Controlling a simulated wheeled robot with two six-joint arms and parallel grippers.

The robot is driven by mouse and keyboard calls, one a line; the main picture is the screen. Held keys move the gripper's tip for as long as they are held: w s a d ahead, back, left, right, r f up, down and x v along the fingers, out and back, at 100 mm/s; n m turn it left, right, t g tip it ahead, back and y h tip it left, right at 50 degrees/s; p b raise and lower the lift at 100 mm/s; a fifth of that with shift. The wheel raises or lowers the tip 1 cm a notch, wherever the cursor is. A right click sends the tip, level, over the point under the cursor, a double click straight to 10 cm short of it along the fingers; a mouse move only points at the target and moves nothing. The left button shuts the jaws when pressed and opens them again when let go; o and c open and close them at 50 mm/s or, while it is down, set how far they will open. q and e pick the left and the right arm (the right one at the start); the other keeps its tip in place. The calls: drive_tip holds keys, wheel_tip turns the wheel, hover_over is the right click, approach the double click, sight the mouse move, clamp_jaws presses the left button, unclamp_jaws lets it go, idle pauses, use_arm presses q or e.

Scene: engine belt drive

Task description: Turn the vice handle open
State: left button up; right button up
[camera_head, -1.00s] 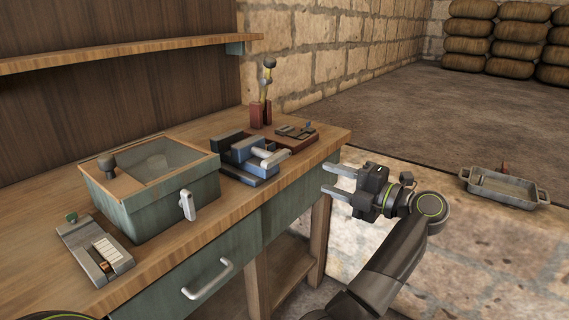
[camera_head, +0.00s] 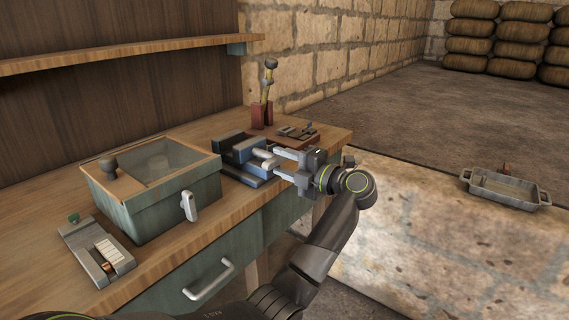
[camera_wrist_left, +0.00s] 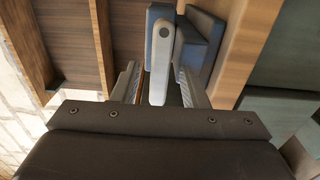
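The blue and dark vice (camera_head: 238,148) sits on the workbench near its front right edge. Its pale grey handle (camera_head: 264,158) points out from the vice's front. My left gripper (camera_head: 280,162) is at the handle, its two fingers apart. In the left wrist view the handle (camera_wrist_left: 160,62) lies between the two fingers, with a narrow gap on either side. The vice's blue jaw block (camera_wrist_left: 198,42) shows beyond it. My right gripper is in neither current view.
A green box with a glass-topped lid (camera_head: 150,195) stands left of the vice. A red tray (camera_head: 298,138) and a lever on a red base (camera_head: 262,112) are behind it. A small grey device (camera_head: 97,247) lies at the front left.

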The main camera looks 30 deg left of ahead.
use_arm(q)
clamp_jaws()
